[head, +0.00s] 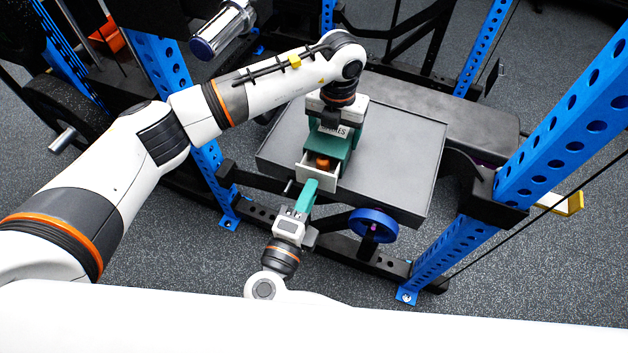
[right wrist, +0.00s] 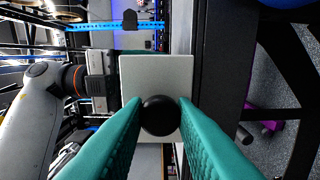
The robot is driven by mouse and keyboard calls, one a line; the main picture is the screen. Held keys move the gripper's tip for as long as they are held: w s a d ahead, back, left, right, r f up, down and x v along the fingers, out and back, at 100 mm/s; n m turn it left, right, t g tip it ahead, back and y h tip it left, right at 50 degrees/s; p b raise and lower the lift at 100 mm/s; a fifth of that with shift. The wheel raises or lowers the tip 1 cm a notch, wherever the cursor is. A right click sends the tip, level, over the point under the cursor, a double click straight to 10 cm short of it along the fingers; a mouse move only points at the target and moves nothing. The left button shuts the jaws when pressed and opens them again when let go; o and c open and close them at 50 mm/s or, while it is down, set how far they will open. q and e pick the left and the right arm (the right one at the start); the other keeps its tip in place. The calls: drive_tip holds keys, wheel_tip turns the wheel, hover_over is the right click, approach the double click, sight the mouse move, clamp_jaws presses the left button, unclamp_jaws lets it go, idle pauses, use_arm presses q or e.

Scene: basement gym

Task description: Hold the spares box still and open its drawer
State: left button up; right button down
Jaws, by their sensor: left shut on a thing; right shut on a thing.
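The spares box (head: 343,147) is teal with a pale lettered label and stands on a dark grey platform. Its pale drawer (head: 318,178) sticks out toward me, with an orange-brown thing visible inside. My left gripper (head: 338,120) comes down from above and is shut on the box; its fingertips are partly hidden. My right gripper (head: 308,186) is shut on the drawer's knob. In the right wrist view, the round black knob (right wrist: 160,115) sits between the teal fingers, in front of the flat grey drawer front (right wrist: 157,75).
The dark grey platform (head: 400,165) has bare room right of the box. Blue rack posts (head: 560,120) stand on both sides. A blue disc (head: 373,225) sits below the platform's front edge. A black bench pad (head: 440,110) lies behind.

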use_arm(q)
drive_tip(key=shift+r, duration=0.1)
use_arm(e)
drive_tip(key=v, duration=0.4)
drive_tip(key=shift+s, duration=0.1)
drive_tip(key=shift+f, duration=0.1)
drive_tip(key=c, duration=1.5)
unclamp_jaws()
drive_tip(key=shift+o, duration=0.2)
drive_tip(key=v, duration=1.2)
use_arm(q)
drive_tip(key=o, duration=1.1)
